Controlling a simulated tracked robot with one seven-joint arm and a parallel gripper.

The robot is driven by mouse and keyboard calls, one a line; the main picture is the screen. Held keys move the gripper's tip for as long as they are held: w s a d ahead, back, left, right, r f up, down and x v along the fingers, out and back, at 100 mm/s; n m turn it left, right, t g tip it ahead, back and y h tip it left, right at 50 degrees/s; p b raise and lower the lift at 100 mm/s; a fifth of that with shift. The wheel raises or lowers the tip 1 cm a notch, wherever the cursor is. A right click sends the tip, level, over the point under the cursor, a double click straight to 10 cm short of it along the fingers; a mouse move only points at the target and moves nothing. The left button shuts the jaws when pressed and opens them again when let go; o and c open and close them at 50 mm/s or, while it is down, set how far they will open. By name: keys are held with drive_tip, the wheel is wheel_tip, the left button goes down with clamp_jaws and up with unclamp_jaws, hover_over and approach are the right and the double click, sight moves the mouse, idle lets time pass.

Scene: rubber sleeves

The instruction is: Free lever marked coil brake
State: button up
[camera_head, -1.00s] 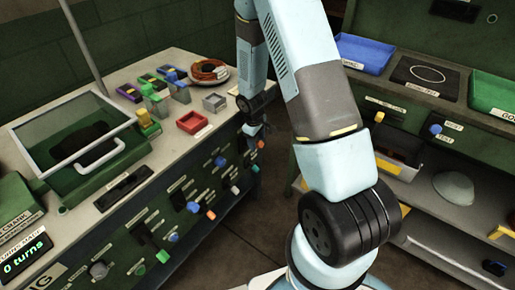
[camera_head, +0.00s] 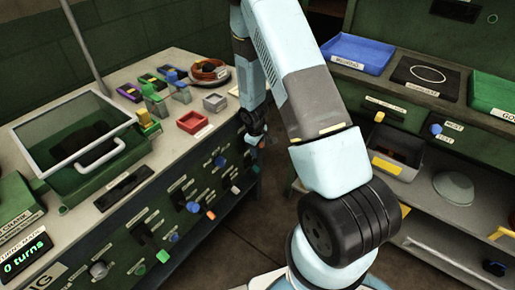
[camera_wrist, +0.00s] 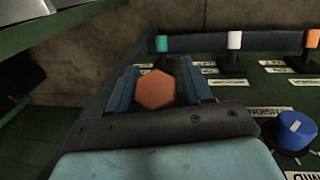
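My gripper (camera_wrist: 158,88) has its two blue fingers apart, one on each side of an orange hexagonal knob (camera_wrist: 155,91). I cannot tell whether either finger touches the knob. In the head view my gripper (camera_head: 254,138) is at the far right end of the green bench front and hides that knob. In the wrist view, levers with a teal handle (camera_wrist: 161,44), a white handle (camera_wrist: 233,40) and an orange handle (camera_wrist: 312,39) stand in a row. I cannot read which control is marked coil brake; the labels are partly cut off or too small.
A blue knob (camera_wrist: 294,130) is to the right of my gripper. Several other knobs and levers, among them an orange one (camera_head: 210,214), line the bench front. A glass-lidded box (camera_head: 52,172) and a red tray (camera_head: 192,122) are on the bench top. Open floor (camera_head: 215,262) lies before it.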

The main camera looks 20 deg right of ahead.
clamp_jaws()
